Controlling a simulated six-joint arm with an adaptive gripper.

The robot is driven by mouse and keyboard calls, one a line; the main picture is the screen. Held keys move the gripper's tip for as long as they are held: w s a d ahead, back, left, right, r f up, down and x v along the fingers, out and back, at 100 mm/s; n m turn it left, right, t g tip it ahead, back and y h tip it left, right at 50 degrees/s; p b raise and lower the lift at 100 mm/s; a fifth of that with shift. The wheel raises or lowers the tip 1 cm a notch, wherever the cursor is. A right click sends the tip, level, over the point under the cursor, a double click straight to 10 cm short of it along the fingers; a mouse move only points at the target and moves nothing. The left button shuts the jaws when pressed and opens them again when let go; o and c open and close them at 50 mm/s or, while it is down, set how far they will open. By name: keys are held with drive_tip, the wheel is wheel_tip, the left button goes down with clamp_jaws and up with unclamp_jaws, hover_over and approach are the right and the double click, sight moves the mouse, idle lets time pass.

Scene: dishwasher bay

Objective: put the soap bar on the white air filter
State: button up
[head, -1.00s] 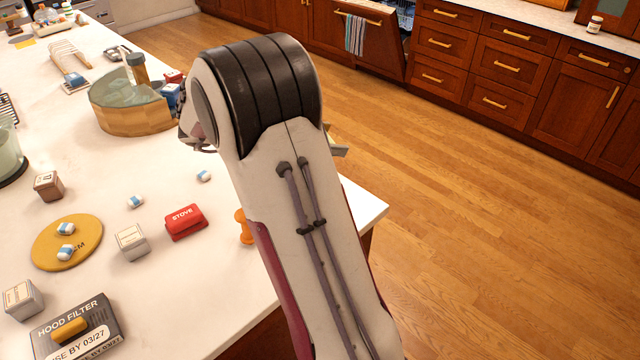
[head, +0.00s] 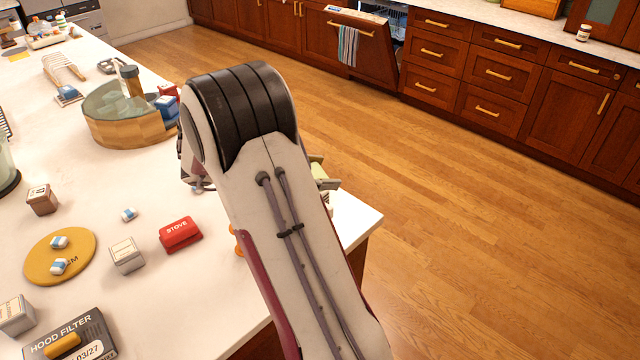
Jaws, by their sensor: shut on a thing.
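My gripper (head: 328,184) is mostly hidden behind my arm; only a grey part shows at the arm's right side. It is shut on a pale green thing (head: 318,167), which looks like the soap bar, mostly hidden. They are above the counter's right end. I cannot pick out the white air filter with certainty. A pale edge just below my gripper is too hidden to name. A dark box labelled HOOD FILTER (head: 72,338) lies at the lower left, with a yellow-orange piece on top.
The white counter (head: 150,305) holds a red STOVE block (head: 180,234), a grey-white box (head: 126,255) and a round yellow mat (head: 38,262) bearing two small blue-white pieces. A wooden-sided round container (head: 128,128) stands farther back. The counter's right edge drops to the wooden floor.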

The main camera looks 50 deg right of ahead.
drive_tip(key=shift+f, duration=1.85)
drive_tip(key=shift+f, duration=0.15)
drive_tip(key=o, duration=1.1)
drive_tip(key=shift+o, duration=0.2)
drive_tip(key=v, duration=1.2)
